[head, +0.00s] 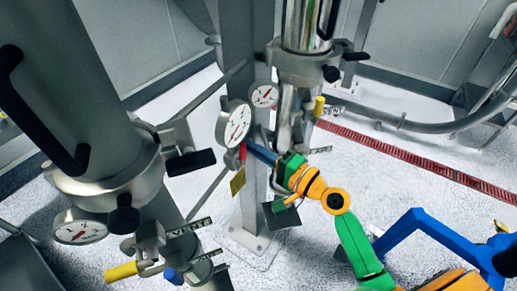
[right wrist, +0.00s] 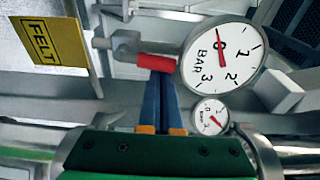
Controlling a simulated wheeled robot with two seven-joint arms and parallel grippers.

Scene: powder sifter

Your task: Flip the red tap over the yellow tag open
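The red tap (head: 243,152) is a small red-sleeved handle beside a gauge on the middle post. The yellow tag (head: 238,181) hangs just below it. In the right wrist view the red tap (right wrist: 155,62) lies sideways between the tag (right wrist: 51,42), marked FELT, and the large gauge. My right gripper (head: 251,149) reaches in from the right with blue fingers. In the wrist view its fingertips (right wrist: 157,76) are close together, at the red sleeve's edge; they appear to touch it, with nothing visible held between them. My left gripper is out of view.
The large gauge (head: 234,123) and a smaller gauge (head: 264,95) sit close to my right fingers. A thick grey column (head: 75,100) with a black handle stands at left. Yellow (head: 121,271) and blue (head: 173,275) handles are low left. Floor at right is mostly clear.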

